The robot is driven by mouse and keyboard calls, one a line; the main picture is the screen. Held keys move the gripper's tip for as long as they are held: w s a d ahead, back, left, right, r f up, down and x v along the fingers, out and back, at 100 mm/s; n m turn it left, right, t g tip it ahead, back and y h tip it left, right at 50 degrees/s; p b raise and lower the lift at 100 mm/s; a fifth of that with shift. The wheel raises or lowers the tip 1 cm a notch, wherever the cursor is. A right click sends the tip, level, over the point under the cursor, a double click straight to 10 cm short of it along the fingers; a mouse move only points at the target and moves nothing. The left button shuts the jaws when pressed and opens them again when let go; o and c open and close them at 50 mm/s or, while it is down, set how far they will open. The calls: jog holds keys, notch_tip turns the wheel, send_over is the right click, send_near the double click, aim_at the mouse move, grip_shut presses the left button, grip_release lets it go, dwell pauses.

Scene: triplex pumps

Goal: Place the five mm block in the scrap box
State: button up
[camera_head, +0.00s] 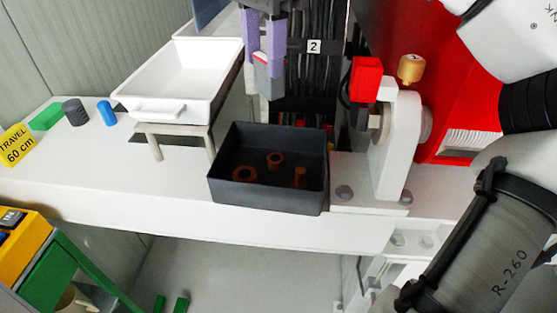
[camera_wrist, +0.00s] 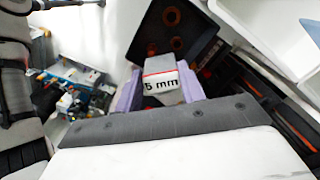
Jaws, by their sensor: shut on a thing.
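My gripper (camera_head: 263,52) has purple fingers, which also show in the wrist view (camera_wrist: 160,88). It is shut on the five mm block (camera_wrist: 161,83), a pale block with a red band and the marking "5 mm". In the head view the block (camera_head: 267,76) hangs between the fingers, above the back of a dark open box (camera_head: 267,205). The dark box holds several brown-orange ring or plug parts. In the wrist view this box (camera_wrist: 193,20) lies beyond the block. No label shows on it, so I cannot tell if it is the scrap box.
A white tray (camera_head: 157,105) stands on a small stand left of the dark box. A green block (camera_head: 46,117), a dark cylinder (camera_head: 75,112) and a blue cylinder (camera_head: 107,113) are further left. A white bracket (camera_head: 396,150) with a red block stands close on the right.

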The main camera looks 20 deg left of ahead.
aim_at(264, 96)
jog(key=shift+s+f+b, duration=0.15)
jog(key=shift+f+b, duration=0.95)
jog(key=shift+f, duration=8.95)
jog(key=o, duration=1)
notch_tip(264, 96, up, 12)
jog(key=shift+r+b, duration=0.2)
jog(key=shift+b, duration=0.1)
